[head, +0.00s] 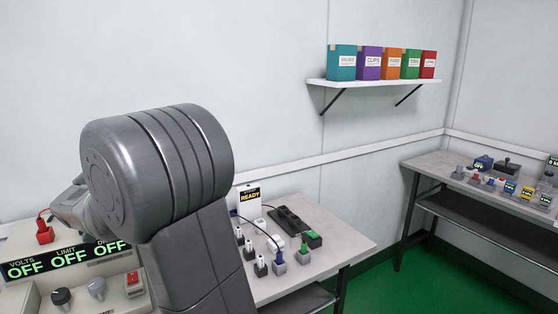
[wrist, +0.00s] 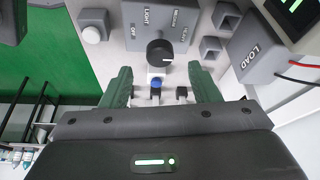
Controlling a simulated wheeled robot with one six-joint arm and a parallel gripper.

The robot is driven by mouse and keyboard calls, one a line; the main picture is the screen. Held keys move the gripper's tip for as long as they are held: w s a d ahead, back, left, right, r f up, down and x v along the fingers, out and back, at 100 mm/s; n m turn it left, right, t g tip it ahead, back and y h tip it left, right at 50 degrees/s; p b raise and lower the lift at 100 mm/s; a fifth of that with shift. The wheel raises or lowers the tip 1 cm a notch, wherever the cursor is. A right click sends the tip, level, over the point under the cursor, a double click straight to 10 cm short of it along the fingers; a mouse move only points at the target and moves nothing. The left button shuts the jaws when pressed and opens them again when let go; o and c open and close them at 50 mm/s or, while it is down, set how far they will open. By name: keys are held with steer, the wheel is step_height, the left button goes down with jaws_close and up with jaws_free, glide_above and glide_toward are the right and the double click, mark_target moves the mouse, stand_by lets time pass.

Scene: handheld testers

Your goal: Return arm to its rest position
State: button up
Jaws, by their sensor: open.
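My arm fills the left and middle of the head view, its large grey joint standing in front of the bench; the gripper itself is hidden there. In the wrist view my gripper (wrist: 158,88) has its two green fingers apart, with nothing held between them. Beyond the fingertips is a grey panel with a black rotary knob (wrist: 160,52) marked OFF, LIGHT, MEDIUM and HEAVY or similar. A small blue-topped part (wrist: 156,83) shows between the fingers. I cannot tell whether the fingers touch the panel.
A bench (head: 335,235) holds a READY display (head: 249,195), a power strip (head: 290,222) and several plugs. A panel at lower left reads OFF (head: 65,262). A shelf (head: 375,83) carries several coloured boxes. Another bench (head: 440,166) stands at right. A LOAD box (wrist: 262,55) sits right of the fingers.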

steer(key=x, duration=0.5)
steer(key=shift+b, duration=0.35)
steer(key=shift+r, duration=0.1)
